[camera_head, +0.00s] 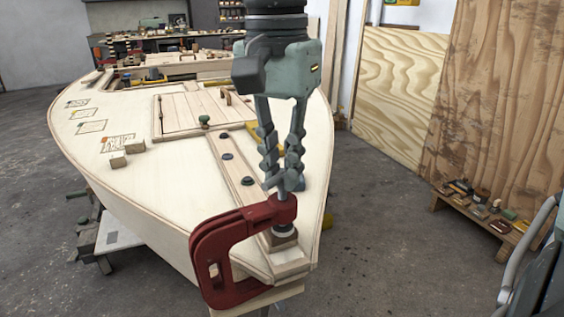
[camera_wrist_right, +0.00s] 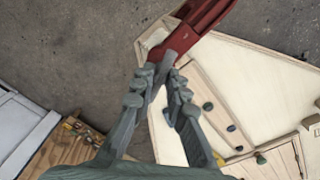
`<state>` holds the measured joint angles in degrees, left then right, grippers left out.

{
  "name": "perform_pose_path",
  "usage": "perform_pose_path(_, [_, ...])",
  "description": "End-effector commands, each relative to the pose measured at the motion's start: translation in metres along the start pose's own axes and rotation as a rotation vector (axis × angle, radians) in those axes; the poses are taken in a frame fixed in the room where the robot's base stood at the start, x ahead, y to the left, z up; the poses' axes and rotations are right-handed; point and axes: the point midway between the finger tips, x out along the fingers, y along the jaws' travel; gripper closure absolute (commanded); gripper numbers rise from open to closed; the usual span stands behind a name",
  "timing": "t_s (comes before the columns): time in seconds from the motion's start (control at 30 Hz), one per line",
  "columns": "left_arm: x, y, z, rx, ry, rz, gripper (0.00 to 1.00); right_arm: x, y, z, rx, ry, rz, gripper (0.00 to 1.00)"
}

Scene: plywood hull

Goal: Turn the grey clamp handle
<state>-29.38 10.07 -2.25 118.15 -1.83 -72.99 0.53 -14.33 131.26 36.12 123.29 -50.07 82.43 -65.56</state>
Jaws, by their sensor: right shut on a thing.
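A red C-clamp (camera_head: 215,240) grips the tip of the plywood hull, with its screw upright over a small wooden block (camera_head: 281,240). The clamp also shows at the top of the wrist view (camera_wrist_right: 195,28). Its grey clamp handle (camera_head: 270,183) sits at the top of the screw; in the wrist view it is a short bar (camera_wrist_right: 156,84) between my fingertips. My right gripper (camera_head: 283,180) points down from above and is shut on the handle. The fingers hide part of the handle. My left gripper is not in view.
The pale hull deck (camera_head: 120,180) spreads left and behind, with dark round fittings along a plank, a green knob (camera_head: 204,120) and small wooden blocks (camera_head: 134,146). Grey floor between is clear.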

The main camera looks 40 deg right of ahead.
Motion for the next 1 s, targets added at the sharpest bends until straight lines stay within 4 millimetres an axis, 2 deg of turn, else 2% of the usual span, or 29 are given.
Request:
perform_pose_path(0.33, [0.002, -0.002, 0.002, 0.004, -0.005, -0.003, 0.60, 0.004, 0.002, 0.001, -0.002, -0.005, 0.008, 1.00])
perform_pose_path(0.37, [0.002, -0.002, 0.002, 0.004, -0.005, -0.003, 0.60, 0.004, 0.002, 0.001, -0.002, -0.005, 0.008, 0.83])
perform_pose_path(0.53, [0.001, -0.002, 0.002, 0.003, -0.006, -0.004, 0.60, 0.002, 0.001, 0.001, -0.001, -0.003, 0.005, 0.62])
perform_pose_path(0.87, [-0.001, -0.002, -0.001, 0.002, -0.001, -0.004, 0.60, -0.002, 0.000, 0.000, 0.000, -0.001, 0.001, 0.62])
perform_pose_path(1.0, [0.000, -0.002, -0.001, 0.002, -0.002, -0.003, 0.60, -0.018, -0.001, 0.000, 0.002, 0.001, -0.001, 0.62])
